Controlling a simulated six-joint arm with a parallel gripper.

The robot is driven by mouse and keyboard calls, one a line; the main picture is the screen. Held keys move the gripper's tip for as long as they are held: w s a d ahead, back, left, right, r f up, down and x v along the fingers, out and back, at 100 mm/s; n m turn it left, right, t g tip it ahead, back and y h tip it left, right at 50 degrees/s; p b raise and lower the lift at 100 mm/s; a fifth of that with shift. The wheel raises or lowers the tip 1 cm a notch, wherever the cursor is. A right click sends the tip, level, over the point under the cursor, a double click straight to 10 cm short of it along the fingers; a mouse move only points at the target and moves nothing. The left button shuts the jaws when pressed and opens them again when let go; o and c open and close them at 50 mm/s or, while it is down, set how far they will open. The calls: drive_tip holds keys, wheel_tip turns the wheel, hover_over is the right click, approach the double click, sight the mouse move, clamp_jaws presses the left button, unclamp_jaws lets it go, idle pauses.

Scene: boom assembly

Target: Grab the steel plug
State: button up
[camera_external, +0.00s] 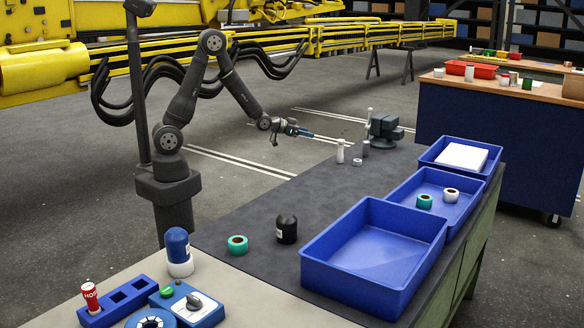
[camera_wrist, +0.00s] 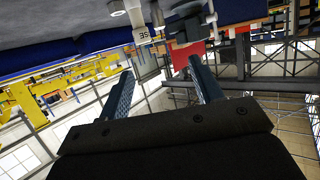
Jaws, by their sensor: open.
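I cannot tell for certain which part is the steel plug. Small pale cylinders stand near the far end of the dark bench: a taller whitish one (camera_external: 340,151), a short one (camera_external: 357,162) and a greyish one (camera_external: 366,148). In the wrist view, a pale labelled cylinder (camera_wrist: 142,30) shows beyond the fingertips, with another pale round part (camera_wrist: 117,8) beside it. My gripper (camera_external: 306,133) is left of these cylinders, apart from them and above the bench edge. Its two fingers are spread with nothing between them in the wrist view (camera_wrist: 160,74).
A dark vise-like device (camera_external: 384,130) stands just behind the cylinders. Blue bins (camera_external: 375,290) line the bench's right side; one holds a green and a white roll. A black-capped part (camera_external: 286,229) and a green roll (camera_external: 238,245) stand nearer. The bench middle is clear.

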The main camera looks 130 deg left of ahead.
drive_tip(key=w+a+g+h, duration=0.1)
drive_tip(key=w+a, duration=0.1)
drive_tip(key=a, duration=0.4)
drive_tip(key=w+a+g+h, duration=0.2)
drive_tip(key=w+a, duration=0.1)
drive_tip(key=a, duration=0.4)
drive_tip(key=m+h, duration=0.4)
drive_tip(key=h, duration=0.1)
approach(364, 144)
drive_tip(key=shift+s+a+x, duration=0.15)
drive_tip(key=shift+a+x, duration=0.05)
drive_tip(key=shift+x, duration=1.4)
drive_tip(key=shift+s+a+x, duration=0.15)
drive_tip(key=shift+a+x, duration=0.05)
drive_tip(key=shift+x, duration=1.45)
drive_tip(key=shift+s+a+x, duration=0.2)
drive_tip(key=shift+x, duration=1.4)
drive_tip(key=shift+w+a+f, duration=0.15)
drive_tip(key=shift+w+f, duration=0.1)
drive_tip(key=shift+f, duration=0.3)
drive_tip(key=shift+r, duration=0.1)
drive_tip(key=c, duration=1.3)
